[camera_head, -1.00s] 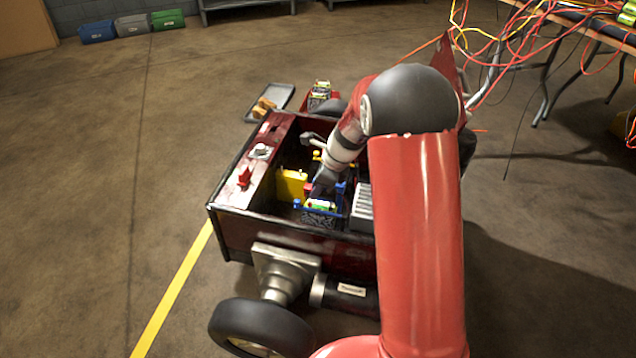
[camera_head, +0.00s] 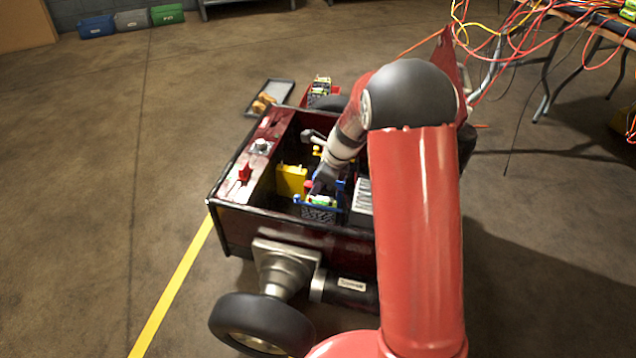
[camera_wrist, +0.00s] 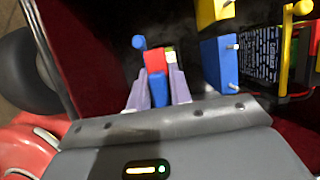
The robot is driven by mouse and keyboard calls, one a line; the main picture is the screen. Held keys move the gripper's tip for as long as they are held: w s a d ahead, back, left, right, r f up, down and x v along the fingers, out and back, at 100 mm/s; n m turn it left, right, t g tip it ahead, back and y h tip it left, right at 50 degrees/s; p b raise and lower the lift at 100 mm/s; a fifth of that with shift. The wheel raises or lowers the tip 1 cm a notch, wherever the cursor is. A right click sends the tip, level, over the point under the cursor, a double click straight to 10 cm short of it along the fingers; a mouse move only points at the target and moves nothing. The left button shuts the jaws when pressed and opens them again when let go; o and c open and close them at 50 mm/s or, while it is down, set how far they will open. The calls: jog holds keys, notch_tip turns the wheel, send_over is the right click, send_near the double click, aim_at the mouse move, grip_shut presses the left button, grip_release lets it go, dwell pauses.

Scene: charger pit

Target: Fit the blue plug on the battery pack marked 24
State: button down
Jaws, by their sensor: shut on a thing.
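My gripper (camera_head: 322,184) reaches down into the open bay of a dark red cart. In the wrist view its two grey-purple fingers (camera_wrist: 157,78) are shut on a plug with a red end and a blue body (camera_wrist: 158,90). A blue round knob (camera_wrist: 138,42) lies just beyond the fingers, and it also shows in the head view (camera_head: 297,200). A battery pack with a patterned front and a green-white top (camera_head: 319,212) sits close under my gripper. No number is legible on it. Whether the plug touches a socket is hidden.
The cart's front wall (camera_head: 275,222) and left ledge (camera_head: 262,150) bound the bay. A yellow block (camera_head: 291,181) stands left of my gripper. A grey finned block (camera_head: 362,196) is on the right. In the wrist view, blue (camera_wrist: 218,62) and yellow (camera_wrist: 210,12) blocks stand right of the fingers.

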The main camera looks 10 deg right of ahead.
jog(key=shift+f, duration=1.45)
jog(key=c, duration=1.2)
grip_release()
jog(key=shift+p+v, duration=1)
jog(key=shift+v, duration=2.95)
